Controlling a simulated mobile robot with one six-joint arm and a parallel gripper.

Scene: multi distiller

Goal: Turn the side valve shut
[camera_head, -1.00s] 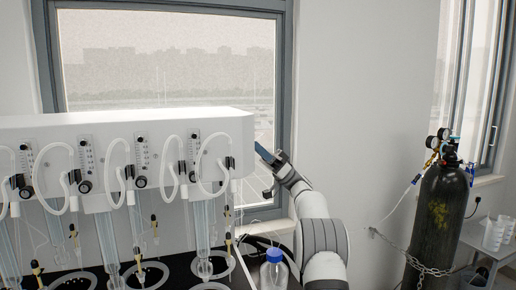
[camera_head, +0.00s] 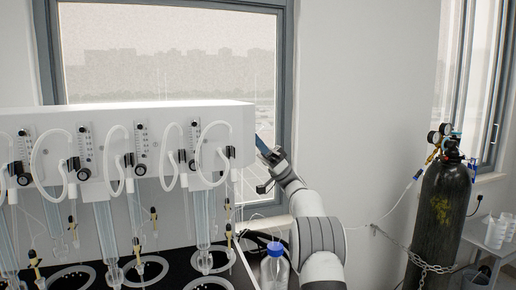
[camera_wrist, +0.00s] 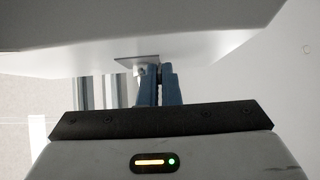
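The distiller (camera_head: 120,125) is a long white housing with several glass columns and looped white tubes along its front. My gripper (camera_head: 263,146) is at the right end of this housing, with its blue fingers pointing up and left. In the wrist view, the two blue fingers of my gripper (camera_wrist: 158,82) are close together, with a thin dark strip between them. Their tips are at a small metal plate (camera_wrist: 136,61) under the white housing edge. The side valve is mostly hidden by the fingers; a small dark part (camera_wrist: 159,70) shows between them. It cannot be seen in the head view.
A bottle with a blue cap (camera_head: 274,268) stands below my arm. A dark gas cylinder (camera_head: 440,215) is chained at the right, beside a grey table (camera_head: 490,250) with white cups. A window (camera_head: 170,55) is behind the distiller. The wall right of my arm is clear.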

